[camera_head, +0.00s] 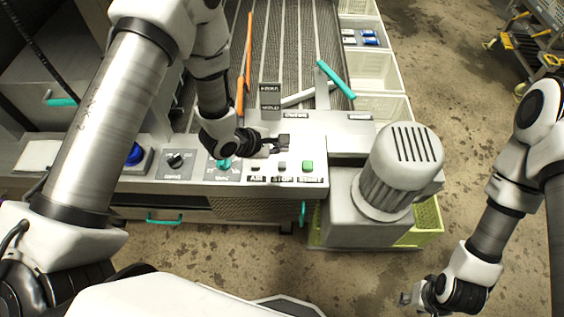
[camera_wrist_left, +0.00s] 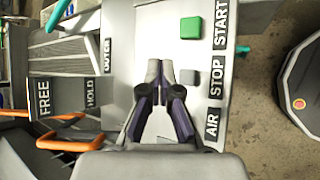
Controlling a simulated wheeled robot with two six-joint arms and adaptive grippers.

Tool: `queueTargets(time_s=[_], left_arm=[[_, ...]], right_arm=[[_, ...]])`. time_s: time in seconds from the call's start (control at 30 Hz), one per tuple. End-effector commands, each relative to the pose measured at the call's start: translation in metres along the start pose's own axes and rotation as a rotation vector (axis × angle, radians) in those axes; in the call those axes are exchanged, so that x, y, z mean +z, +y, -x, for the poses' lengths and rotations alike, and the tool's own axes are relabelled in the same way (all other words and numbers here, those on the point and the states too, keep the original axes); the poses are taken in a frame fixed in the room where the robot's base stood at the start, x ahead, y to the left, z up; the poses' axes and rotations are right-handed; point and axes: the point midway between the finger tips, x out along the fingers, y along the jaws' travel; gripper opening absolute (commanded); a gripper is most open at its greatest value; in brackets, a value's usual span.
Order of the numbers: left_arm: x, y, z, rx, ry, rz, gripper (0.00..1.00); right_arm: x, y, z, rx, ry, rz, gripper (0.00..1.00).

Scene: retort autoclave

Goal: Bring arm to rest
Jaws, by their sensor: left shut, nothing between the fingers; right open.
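My left gripper (camera_head: 283,141) is over the control panel (camera_head: 240,172), shut and empty, close to the row of small buttons labelled AIR, STOP and START. In the left wrist view my left gripper (camera_wrist_left: 168,72) has its fingertips together beside the grey button (camera_wrist_left: 187,77) at STOP. The green START button (camera_head: 308,166) lies to the right of the fingers; it also shows in the left wrist view (camera_wrist_left: 190,27). My right gripper (camera_head: 408,298) hangs low over the floor at the lower right, away from the panel, with its fingers small in view.
A grey motor (camera_head: 402,165) with a slotted cap stands right of the panel. A blue button (camera_head: 134,154) and black knob (camera_head: 176,160) sit at the panel's left. A teal lever (camera_head: 336,79) rises behind. White crates (camera_head: 375,70) line the conveyor's right side.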

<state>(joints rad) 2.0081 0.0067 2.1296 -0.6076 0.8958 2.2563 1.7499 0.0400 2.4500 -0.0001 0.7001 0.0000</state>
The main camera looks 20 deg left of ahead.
Motion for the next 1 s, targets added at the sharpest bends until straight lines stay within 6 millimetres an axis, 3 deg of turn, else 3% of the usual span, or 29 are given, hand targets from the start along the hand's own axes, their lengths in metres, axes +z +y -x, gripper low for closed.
queueTargets(time_s=[0.33,0.47,0.57,0.73,1.0], left_arm=[[-0.001,-0.002,0.0,-0.003,0.004,-0.008,0.0],[-0.016,-0.023,0.003,-0.039,0.054,-0.134,0.0],[-0.039,-0.059,0.011,-0.122,0.127,-0.353,0.0],[-0.08,-0.134,0.041,-0.373,0.196,-0.822,0.0],[-0.116,-0.232,0.107,-0.812,0.031,-1.431,0.0]], right_arm=[[0.0,0.0,0.0,0.0,0.0,0.0,0.41],[0.0,0.0,0.0,0.0,0.0,0.0,0.41],[0.0,0.0,0.0,0.0,0.0,0.0,0.41],[0.0,0.0,0.0,0.0,0.0,0.0,0.41],[0.0,0.0,0.0,0.0,0.0,0.0,0.41]])
